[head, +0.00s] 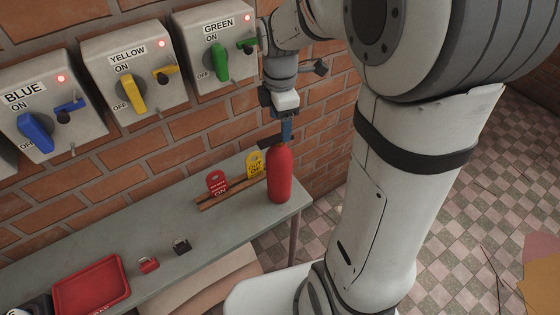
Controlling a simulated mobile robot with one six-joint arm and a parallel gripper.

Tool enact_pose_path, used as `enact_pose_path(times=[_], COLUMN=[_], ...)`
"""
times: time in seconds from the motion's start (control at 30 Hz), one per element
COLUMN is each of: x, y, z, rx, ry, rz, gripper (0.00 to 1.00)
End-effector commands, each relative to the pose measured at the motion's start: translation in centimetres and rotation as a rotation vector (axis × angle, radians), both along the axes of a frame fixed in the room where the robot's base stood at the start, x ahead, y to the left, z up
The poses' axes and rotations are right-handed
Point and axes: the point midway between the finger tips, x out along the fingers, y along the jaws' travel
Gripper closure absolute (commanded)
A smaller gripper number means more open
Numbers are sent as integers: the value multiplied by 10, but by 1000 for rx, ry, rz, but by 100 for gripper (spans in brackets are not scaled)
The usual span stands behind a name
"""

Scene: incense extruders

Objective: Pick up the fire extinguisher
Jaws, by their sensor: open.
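The red fire extinguisher (279,177) stands upright at the right end of the grey shelf table (135,232), close to the brick wall. My gripper (285,133) points down right above its top, with dark bluish fingers at the level of the black handle. The fingers are open, but the gap between them is hard to see from this side. The fingers partly hide the extinguisher's valve and handle, and I cannot tell whether they touch it.
Tags in red (217,183) and yellow (255,165) stand in a wooden rack (222,196) left of the extinguisher. A red padlock (148,264), a black padlock (181,247) and a red tray (92,286) lie farther left. Switch boxes (217,46) hang on the wall above.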

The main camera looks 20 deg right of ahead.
Motion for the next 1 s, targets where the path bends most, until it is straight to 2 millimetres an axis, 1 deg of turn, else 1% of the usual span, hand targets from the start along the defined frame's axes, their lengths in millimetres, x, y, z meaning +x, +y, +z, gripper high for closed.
enact_pose_path(times=[0.03,0.23,0.4,0.5,0.77,1.0], x=[-1,-4,-6,-5,-5,-5], y=[0,3,6,6,6,6], z=[-6,-28,-55,-63,-66,-66], rx=[0,0,0,0,0,0], ry=[5,5,5,2,-1,-1], rz=[0,-1,-2,-2,-1,-1], gripper=[33,33,33,33,33,53])
